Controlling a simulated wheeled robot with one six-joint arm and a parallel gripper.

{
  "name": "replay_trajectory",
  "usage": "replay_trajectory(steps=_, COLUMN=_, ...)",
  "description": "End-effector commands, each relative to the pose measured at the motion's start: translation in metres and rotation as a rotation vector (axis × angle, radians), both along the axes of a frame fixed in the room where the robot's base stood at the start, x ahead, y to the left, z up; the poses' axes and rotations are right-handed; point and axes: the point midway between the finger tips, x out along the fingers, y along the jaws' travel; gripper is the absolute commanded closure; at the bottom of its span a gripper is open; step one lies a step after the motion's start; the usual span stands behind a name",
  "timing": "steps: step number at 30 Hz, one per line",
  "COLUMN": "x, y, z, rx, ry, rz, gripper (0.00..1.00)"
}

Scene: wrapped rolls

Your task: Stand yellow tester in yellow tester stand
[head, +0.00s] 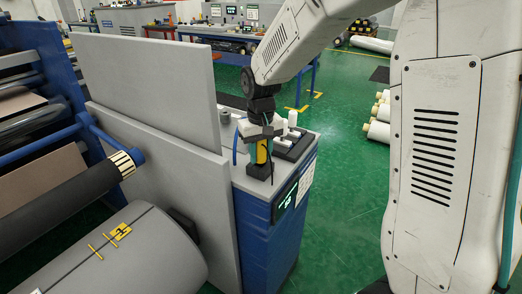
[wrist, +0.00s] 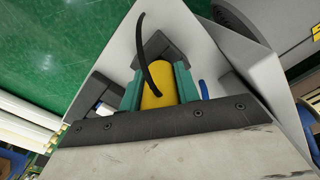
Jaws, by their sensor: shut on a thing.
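The yellow tester (head: 262,152) is upright at the blue cabinet's top. My gripper (head: 261,138) is above it, with its fingers shut on the tester's upper part. The tester's lower end meets a dark block, which looks like the yellow tester stand (head: 258,171); I cannot tell how deep it sits. In the wrist view, the yellow tester (wrist: 158,95) is between two teal finger pads, with a black cord curving from it. A dark block, probably the stand (wrist: 156,46), shows beyond the fingers; the contact is hidden.
The blue cabinet (head: 262,215) has a dark tray (head: 296,146) with white pieces beside my gripper. Tall grey panels (head: 150,90) stand close on the left. A thin blue item (head: 235,147) is near the panel. Wrapped rolls (head: 379,130) lie right; green floor is clear between.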

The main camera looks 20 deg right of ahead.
Motion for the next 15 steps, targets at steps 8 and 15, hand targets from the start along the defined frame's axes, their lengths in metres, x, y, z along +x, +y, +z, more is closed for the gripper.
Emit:
replay_trajectory(steps=8, x=0.0003, y=0.0000, z=-0.0070, rx=0.000, ry=-0.001, rz=0.000, gripper=1.00)
replay_trajectory(steps=15, x=0.0002, y=0.0000, z=-0.0105, rx=0.000, ry=-0.001, rz=0.000, gripper=0.51)
